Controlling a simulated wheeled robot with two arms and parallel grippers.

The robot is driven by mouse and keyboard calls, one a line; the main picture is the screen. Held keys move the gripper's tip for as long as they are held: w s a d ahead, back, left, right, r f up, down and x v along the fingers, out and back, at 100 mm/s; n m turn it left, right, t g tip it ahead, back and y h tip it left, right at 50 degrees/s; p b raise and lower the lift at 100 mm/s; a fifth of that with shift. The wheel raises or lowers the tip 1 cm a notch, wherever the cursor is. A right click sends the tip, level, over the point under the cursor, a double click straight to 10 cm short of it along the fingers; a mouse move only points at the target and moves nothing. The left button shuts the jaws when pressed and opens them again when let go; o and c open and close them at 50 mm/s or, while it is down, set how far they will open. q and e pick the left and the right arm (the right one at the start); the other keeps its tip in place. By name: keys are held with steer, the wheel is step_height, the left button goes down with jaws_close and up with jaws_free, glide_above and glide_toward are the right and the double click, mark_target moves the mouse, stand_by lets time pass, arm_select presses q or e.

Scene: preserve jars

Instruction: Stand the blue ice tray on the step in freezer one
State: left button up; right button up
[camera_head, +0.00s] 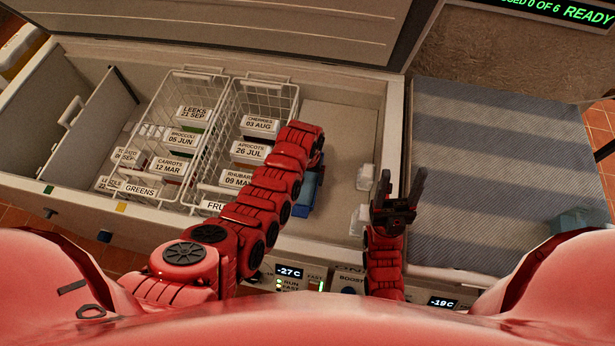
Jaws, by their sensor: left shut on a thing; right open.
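The blue ice tray (308,192) shows only in part, inside the open chest freezer just right of the wire baskets. My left arm covers much of it. My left gripper (314,165) is mostly hidden behind its own wrist and is shut on the tray. The tray's underside is hidden, so I cannot tell whether it touches anything. A pale bare surface (340,125), apparently the step, lies at the freezer's right end. My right gripper (398,190) is open and empty, pointing up over the freezer's right rim.
Two wire baskets (183,85) hold labelled boxes, left of the tray. A white divider (95,125) stands at the far left. Small white pieces (365,177) sit near the right wall. A grey striped surface (500,170) lies to the right, with a pale blue block (572,220).

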arm_select(q)
steer(key=shift+f+b, duration=0.6)
steer(key=shift+f, duration=0.1)
steer(key=o, duration=1.4)
steer(key=shift+r, duration=0.15)
steer(key=shift+r+p, duration=0.35)
steer(key=shift+p, duration=0.1)
steer(key=shift+r+p, duration=4.25)
steer(key=shift+r, duration=4)
steer(key=shift+s+f, duration=0.1)
